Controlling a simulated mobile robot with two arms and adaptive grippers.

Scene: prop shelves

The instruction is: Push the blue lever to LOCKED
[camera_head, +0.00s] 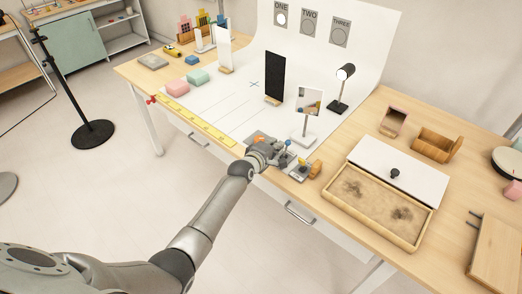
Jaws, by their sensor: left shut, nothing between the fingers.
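My left gripper (283,157) is at the front edge of the table, its arm reaching in from the lower left. Its fingers are shut and hold nothing. A small blue part (288,142), which looks like the knob of the blue lever, shows right beside the fingertips. I cannot tell whether they touch it. The lever's base is mostly hidden by the gripper, and its label and position cannot be read. My right gripper is not in view.
A mirror on a stand (308,103) stands close behind the gripper. A yellow ruler strip (195,121) lies to the left. The white sheet's middle left is mostly clear.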

